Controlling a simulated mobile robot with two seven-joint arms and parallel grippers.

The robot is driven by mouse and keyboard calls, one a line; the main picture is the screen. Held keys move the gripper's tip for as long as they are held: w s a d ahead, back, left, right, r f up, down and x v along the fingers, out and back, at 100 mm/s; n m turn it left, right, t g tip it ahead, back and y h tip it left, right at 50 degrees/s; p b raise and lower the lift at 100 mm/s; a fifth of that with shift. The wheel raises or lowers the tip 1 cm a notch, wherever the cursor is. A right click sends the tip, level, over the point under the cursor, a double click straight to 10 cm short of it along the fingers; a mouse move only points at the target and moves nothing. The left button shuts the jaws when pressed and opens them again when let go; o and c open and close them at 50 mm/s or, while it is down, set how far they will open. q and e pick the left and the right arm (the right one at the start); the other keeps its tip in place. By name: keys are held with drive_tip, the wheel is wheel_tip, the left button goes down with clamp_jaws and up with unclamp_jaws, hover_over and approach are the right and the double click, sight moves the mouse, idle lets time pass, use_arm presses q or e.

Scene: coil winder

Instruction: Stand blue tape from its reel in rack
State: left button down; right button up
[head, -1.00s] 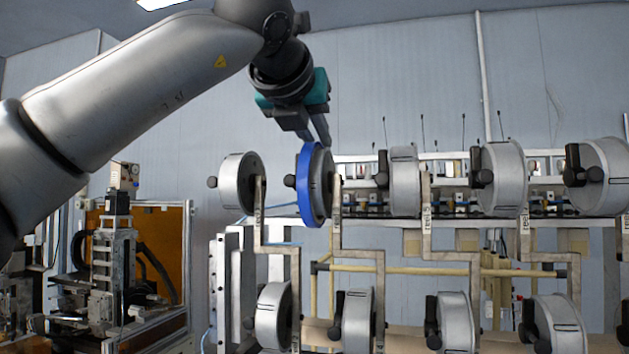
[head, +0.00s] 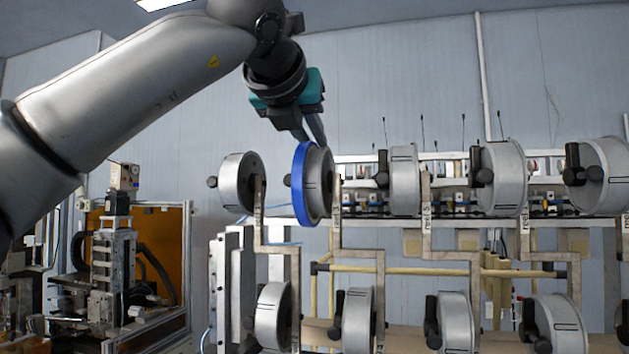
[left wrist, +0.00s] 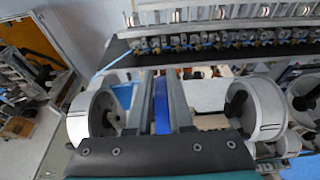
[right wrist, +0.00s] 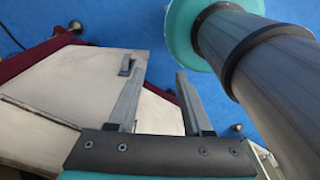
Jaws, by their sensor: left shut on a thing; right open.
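The blue tape (head: 303,184) is an upright ring at the left face of a grey reel (head: 319,184) in the upper row of the machine. My left gripper (head: 312,140) reaches down from above and is shut on the tape's top edge. In the left wrist view the blue tape (left wrist: 161,106) stands between the two fingers. The tape now sits a little to the left of the reel, around or beside its hub; I cannot tell which. My right gripper (right wrist: 153,100) is open and empty. I do not make out the rack.
Other grey reels stand close on both sides, one at the left (head: 238,182) and one at the right (head: 404,181). A lower row of reels (head: 358,320) hangs below. In the right wrist view a pale cabinet (right wrist: 75,85) lies near the fingers.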

use_arm(q)
drive_tip(key=c, duration=1.2)
unclamp_jaws()
drive_tip(key=shift+o, duration=0.2)
drive_tip(key=shift+f, duration=0.2)
clamp_jaws()
idle(0.7)
drive_tip(key=shift+r, duration=0.2)
idle(0.4)
drive_tip(key=shift+a, duration=0.15)
drive_tip(key=shift+w+a, duration=0.25)
drive_tip(key=shift+a, duration=0.5)
drive_tip(key=shift+w+a, duration=0.25)
drive_tip(key=shift+a, duration=0.45)
drive_tip(key=shift+w+a, duration=0.25)
drive_tip(key=shift+a, duration=0.5)
